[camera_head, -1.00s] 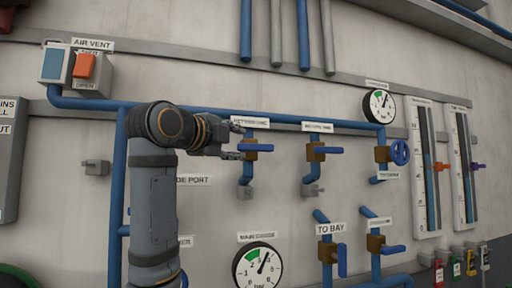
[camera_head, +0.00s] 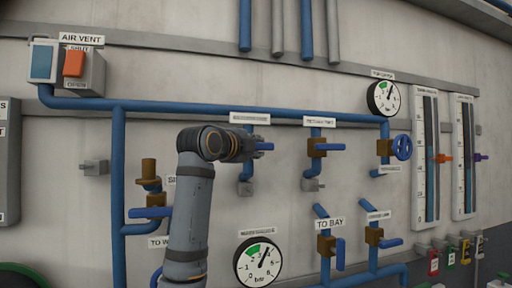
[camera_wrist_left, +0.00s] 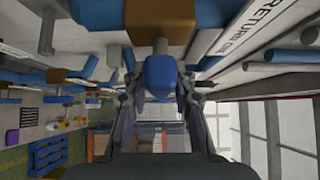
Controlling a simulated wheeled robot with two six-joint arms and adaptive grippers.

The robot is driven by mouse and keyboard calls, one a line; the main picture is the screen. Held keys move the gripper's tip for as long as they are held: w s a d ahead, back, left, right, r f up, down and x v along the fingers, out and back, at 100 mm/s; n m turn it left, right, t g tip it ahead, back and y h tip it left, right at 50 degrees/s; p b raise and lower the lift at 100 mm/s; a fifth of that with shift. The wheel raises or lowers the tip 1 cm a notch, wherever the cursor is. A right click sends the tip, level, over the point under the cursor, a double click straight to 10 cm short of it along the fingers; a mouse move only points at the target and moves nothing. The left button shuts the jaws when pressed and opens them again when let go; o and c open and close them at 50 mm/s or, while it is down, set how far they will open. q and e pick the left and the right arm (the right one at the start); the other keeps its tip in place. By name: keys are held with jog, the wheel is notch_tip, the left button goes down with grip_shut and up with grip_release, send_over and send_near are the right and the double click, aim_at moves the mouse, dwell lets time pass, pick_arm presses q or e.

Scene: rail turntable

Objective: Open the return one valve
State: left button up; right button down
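The return one valve is a brown block with a blue lever, below a white label (camera_head: 250,118) on the upper pipe. In the head view my left gripper (camera_head: 262,147) covers the brown block and most of the lever. In the left wrist view the blue lever (camera_wrist_left: 160,76) points toward me between the fingers of my left gripper (camera_wrist_left: 157,92). The brown valve body (camera_wrist_left: 160,22) is beyond it, with the "RETURN ONE" label (camera_wrist_left: 245,30) to the right. Slim gaps show between fingers and lever, so the gripper looks open around it. My right gripper is not in view.
Another blue-lever valve (camera_head: 318,147) is close to the right, and a blue handwheel (camera_head: 402,147) further right. A pressure gauge (camera_head: 258,262) and the "TO BAY" valve (camera_head: 327,246) are below. A blue pipe (camera_head: 200,108) runs above my arm.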

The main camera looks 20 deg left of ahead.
pick_arm(q)
grip_shut()
